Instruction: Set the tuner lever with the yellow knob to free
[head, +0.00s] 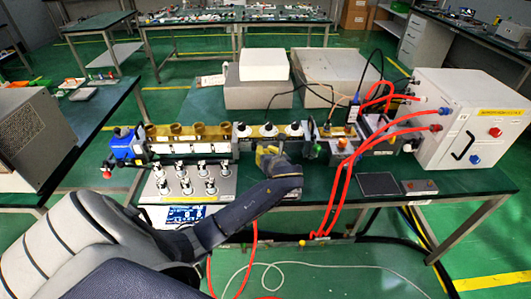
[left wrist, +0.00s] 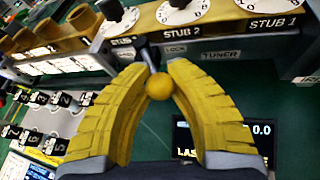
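The yellow knob (left wrist: 159,88) sits on the end of a short dark tuner lever (left wrist: 149,55) in the left wrist view. My left gripper (left wrist: 159,72) has one yellow finger on each side of the knob, and both seem to touch it. LOCK and TUNER labels (left wrist: 190,50) show behind the fingertips; no FREE label can be read, and the left finger covers part of that strip. In the head view my left gripper (head: 268,152) is at the front of the bench device, and it hides the knob. My right gripper is not in view.
Stub dials (head: 268,130) line the device above the gripper. A panel of numbered switches (head: 185,182) is to the left. Red cables (head: 350,165) run from a white cabinet (head: 465,120) on the right. A dark display (left wrist: 225,140) lies below the right finger.

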